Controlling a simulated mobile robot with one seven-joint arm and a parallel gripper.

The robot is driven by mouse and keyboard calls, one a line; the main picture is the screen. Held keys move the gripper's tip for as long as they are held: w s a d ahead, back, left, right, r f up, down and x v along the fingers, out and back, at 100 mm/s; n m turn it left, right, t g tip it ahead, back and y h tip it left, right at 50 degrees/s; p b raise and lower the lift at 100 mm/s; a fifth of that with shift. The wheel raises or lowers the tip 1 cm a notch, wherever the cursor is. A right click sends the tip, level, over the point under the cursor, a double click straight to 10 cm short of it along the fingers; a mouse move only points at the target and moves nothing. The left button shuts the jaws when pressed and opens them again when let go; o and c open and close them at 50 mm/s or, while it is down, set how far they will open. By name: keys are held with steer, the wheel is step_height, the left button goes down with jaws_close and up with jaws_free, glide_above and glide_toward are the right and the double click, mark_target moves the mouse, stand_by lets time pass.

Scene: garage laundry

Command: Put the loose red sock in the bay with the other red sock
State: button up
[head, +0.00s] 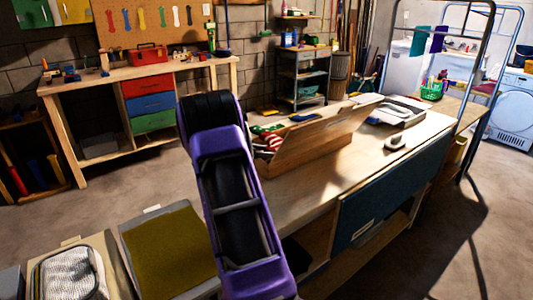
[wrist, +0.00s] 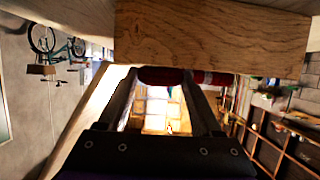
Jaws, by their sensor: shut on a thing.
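A dark red, rolled cloth-like thing, apparently the red sock (wrist: 162,76), lies across my fingertips in the wrist view. My gripper (wrist: 165,88) is shut on it, with one dark finger on each side. More red (wrist: 216,78) shows beyond the right finger; I cannot tell if it is the same sock. A pale wooden box (head: 318,142) with a tall slanting panel stands on the workbench in the head view. A red-and-white striped item (head: 268,143) and green, yellow and blue items show at its left. My purple arm hides the gripper and part of the box there.
A wooden board (wrist: 212,38) fills the top of the wrist view, close to the fingers. The workbench (head: 310,192) is bare in front of the box. A grey tray (head: 397,112) and a small grey object (head: 394,142) lie to the right. Bins stand at lower left.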

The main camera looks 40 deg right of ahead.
steer(key=shift+f, duration=0.5)
steer(key=o, duration=1.1)
steer(key=shift+c, duration=0.2)
steer(key=shift+r, duration=0.35)
steer(key=p+v, duration=0.1)
steer(key=v, duration=1.1)
steer(key=shift+r, duration=0.3)
steer(key=shift+w, duration=0.1)
